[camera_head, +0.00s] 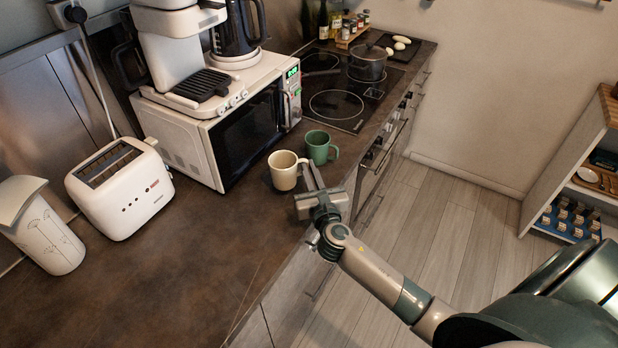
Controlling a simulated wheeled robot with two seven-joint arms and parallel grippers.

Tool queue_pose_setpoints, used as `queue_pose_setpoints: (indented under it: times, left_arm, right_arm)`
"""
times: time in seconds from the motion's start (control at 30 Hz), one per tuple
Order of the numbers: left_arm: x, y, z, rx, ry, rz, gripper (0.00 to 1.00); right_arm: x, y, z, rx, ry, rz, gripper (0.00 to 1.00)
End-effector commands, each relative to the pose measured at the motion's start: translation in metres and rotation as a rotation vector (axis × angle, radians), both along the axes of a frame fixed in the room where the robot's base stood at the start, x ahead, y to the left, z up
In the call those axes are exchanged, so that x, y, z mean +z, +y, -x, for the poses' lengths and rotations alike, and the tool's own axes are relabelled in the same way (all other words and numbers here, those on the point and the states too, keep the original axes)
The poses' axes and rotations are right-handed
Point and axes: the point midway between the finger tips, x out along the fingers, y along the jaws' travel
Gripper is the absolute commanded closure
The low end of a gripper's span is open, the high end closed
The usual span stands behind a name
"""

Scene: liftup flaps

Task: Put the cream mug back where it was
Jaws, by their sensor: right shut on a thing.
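The cream mug (284,172) is upright at the counter, in front of the microwave's right end. Whether it rests on the counter or hangs just above it I cannot tell. My right gripper (311,180) is at the mug's right side, shut on it; the fingers partly hide the mug's right side. A green mug (318,147) stands just behind and to the right of the cream mug, its handle to the right. My left gripper is not in view.
The counter (190,262) is bare at the front. A white toaster (120,188) and a white canister (42,228) stand at left. The white microwave (240,120) carries a coffee machine (178,50) and a kettle (237,28). A cooktop (338,104) with a pot (368,62) lies beyond the mugs.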

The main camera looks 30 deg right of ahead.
Motion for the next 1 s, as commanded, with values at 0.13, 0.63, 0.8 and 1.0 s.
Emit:
queue_pose_setpoints:
  times: [0.13, 0.63, 0.8, 1.0]
  left_arm:
    - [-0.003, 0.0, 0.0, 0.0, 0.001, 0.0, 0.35]
    - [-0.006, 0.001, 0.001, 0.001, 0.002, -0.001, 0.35]
    - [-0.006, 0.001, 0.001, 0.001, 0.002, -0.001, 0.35]
    - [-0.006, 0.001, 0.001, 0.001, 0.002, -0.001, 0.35]
  right_arm:
    - [-0.02, 0.0, 0.0, -0.001, 0.001, -0.001, 1.0]
    - [-0.031, 0.0, 0.0, 0.001, -0.001, -0.001, 1.0]
    - [-0.033, 0.0, 0.0, 0.001, 0.001, 0.0, 0.73]
    - [-0.032, 0.0, 0.0, 0.001, 0.001, 0.0, 0.73]
